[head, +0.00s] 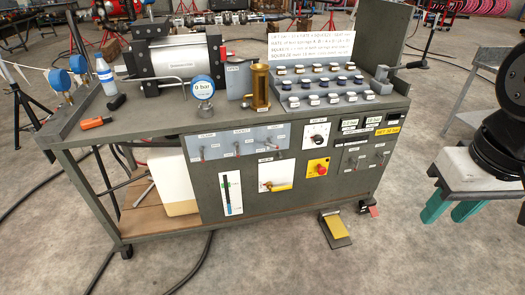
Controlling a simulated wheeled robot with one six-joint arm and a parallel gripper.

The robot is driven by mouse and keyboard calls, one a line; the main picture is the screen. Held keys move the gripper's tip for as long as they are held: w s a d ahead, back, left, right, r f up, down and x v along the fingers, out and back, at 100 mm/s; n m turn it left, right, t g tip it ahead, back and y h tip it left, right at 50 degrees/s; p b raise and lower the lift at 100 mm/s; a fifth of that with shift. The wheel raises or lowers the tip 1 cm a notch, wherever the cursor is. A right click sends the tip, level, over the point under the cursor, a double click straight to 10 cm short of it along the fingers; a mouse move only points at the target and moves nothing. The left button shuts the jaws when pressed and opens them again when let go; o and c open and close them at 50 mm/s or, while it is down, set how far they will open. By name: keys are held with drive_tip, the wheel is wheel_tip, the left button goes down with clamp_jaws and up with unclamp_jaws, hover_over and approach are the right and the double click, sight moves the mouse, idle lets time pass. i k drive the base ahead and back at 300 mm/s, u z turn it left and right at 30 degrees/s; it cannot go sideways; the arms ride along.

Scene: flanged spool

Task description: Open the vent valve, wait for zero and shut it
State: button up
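The test bench (150,124) carries a grey front panel with several controls, and I cannot tell for sure which one is the vent valve. A yellow-handled lever (280,187) sits on a white plate low on the panel, its handle roughly level. Three small levers (237,148) stand in a row on a grey plate above it. A round gauge (203,87) with a blue rim reads "0 bar".
A red knob on a yellow plate (318,167) is right of the lever. A bottle (105,75) and an orange-handled tool (96,123) lie or stand at the bench's left. A yellow pedal (335,229) is on the floor, which is mostly clear in front.

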sight(270, 144)
drive_tip(key=u, duration=1.65)
drive_tip(key=i, duration=1.2)
drive_tip(key=z, duration=2.35)
